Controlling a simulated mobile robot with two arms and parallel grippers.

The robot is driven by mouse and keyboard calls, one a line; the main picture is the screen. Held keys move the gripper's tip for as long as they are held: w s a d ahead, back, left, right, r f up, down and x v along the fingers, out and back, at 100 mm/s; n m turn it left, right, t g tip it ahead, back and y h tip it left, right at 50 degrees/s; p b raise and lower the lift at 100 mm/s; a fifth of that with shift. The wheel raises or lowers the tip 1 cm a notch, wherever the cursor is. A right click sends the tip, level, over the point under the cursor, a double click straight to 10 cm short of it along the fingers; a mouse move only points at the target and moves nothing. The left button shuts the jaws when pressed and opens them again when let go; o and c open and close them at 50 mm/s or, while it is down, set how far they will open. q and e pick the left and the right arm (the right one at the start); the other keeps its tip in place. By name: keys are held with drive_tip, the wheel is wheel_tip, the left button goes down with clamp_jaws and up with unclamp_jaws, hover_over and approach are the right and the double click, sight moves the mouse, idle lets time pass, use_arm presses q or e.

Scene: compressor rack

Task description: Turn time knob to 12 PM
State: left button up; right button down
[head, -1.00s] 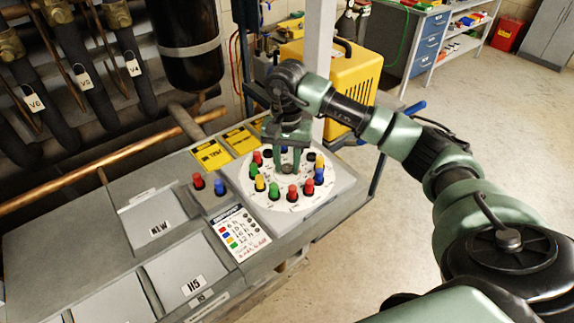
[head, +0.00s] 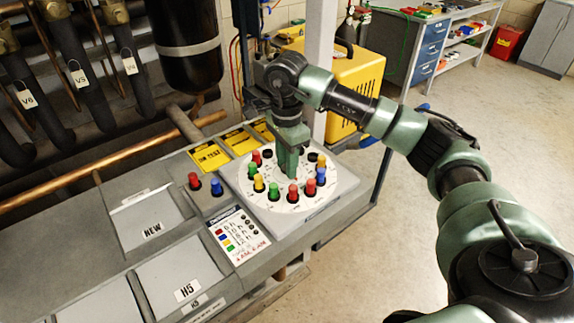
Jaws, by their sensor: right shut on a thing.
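The white round dial (head: 240,183) sits on the grey console top, ringed by red, yellow, green, blue and black pegs. My right gripper (head: 290,174) points down at the middle of the dial, its green fingers seen nearly edge-on. It is shut on the time knob at the dial's centre, which the fingers hide, so I cannot read where the knob points. My left gripper is not in view.
A colour-key card (head: 238,235) lies in front of the dial. A red button (head: 194,181) and a blue button (head: 217,187) stand to its left. A white post (head: 319,60) and a yellow machine (head: 365,80) are behind. Open floor is to the right.

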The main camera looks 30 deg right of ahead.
drive_tip(key=shift+m, duration=0.6)
drive_tip(key=shift+w+r, duration=0.1)
drive_tip(key=c, duration=1.1)
unclamp_jaws()
drive_tip(key=shift+o, duration=0.2)
drive_tip(key=shift+r+b, duration=0.3)
drive_tip(key=shift+r, duration=0.2)
wheel_tip(320, 180, up, 7)
drive_tip(key=shift+f+b, duration=0.1)
drive_tip(key=shift+b, duration=0.4)
